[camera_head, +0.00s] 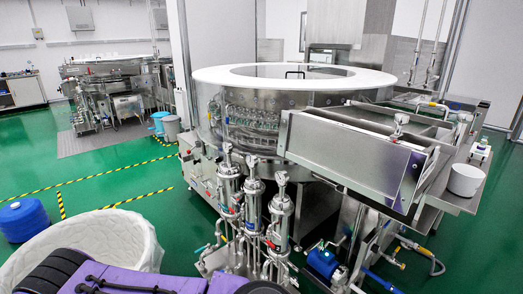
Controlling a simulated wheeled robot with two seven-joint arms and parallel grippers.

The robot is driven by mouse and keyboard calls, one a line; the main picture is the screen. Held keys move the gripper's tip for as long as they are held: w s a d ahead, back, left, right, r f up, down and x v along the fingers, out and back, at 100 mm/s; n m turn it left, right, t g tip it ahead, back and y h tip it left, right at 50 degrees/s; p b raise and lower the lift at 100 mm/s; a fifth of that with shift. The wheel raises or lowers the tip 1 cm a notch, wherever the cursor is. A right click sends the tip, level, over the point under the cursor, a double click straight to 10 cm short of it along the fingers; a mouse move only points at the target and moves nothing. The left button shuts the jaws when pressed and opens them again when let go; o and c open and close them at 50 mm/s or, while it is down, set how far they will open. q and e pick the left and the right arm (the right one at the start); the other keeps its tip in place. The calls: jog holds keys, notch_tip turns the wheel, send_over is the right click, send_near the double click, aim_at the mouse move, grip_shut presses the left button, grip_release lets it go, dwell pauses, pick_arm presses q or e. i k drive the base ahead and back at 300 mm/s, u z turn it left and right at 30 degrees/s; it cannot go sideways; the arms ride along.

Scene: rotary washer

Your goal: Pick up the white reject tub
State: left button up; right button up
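A small white round tub (465,179) stands upright on the steel shelf (458,202) at the right end of the rotary washer. I see neither of my grippers in this view, and nothing is touching the tub.
The rotary washer (294,78) with its white round top fills the middle. Steel filter housings (280,215) and a blue pump (323,262) stand in front of it. A large white-lined bin (88,243) is at lower left. Green floor is open at left and at far right.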

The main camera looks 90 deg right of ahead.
aim_at(464, 181)
jog(key=z, duration=4.3)
jog(key=i, duration=0.5)
jog(key=u, duration=0.05)
jog(key=k, duration=1)
jog(key=z, duration=1.9)
jog(key=i, duration=1.5)
jog(key=u, duration=0.2)
